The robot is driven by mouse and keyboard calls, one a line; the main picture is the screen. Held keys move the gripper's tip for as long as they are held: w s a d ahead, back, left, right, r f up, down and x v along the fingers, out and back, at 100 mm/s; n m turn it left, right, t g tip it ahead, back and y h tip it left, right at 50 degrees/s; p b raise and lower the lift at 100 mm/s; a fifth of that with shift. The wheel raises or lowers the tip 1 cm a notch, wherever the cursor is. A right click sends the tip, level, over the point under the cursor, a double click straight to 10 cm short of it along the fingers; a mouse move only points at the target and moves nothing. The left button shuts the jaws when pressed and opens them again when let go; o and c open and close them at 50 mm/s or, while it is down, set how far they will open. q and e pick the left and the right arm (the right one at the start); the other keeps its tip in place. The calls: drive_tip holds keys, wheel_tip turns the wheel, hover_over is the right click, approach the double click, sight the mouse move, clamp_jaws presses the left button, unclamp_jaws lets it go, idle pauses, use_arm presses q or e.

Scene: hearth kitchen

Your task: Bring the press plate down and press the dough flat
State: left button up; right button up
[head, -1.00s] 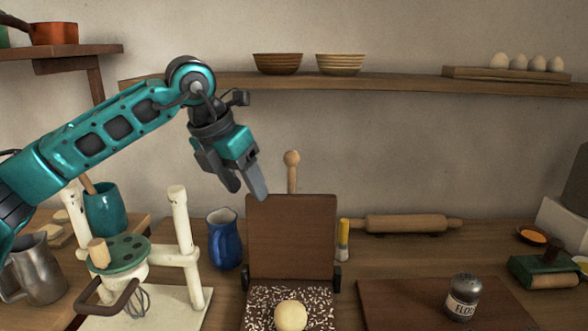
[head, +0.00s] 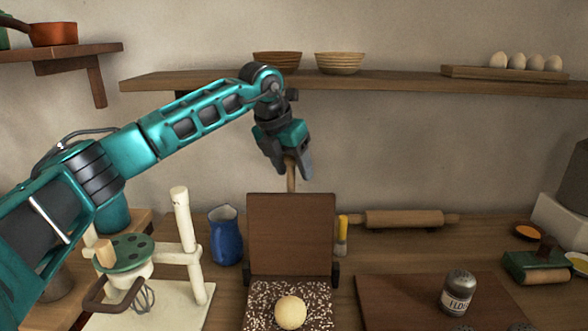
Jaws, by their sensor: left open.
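The wooden press plate (head: 290,235) stands upright, hinged at the back of the press base (head: 262,312), which has a speckled surface. A pale ball of dough (head: 290,312) sits on that base in front of the plate. A wooden handle (head: 291,180) rises above the plate's top edge. My left gripper (head: 291,172) is open at the handle's top, with its fingers pointing down and the handle between or just behind them. The knob of the handle is hidden by the gripper. My right gripper is not in view.
A blue jug (head: 225,237) and a cream stand mixer (head: 190,245) stand left of the press. A shelf (head: 400,82) runs behind.

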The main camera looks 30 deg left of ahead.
use_arm(q)
drive_tip(key=shift+x, duration=0.95)
drive_tip(key=shift+s+a, duration=0.1)
drive_tip(key=shift+c, duration=0.5)
clamp_jaws()
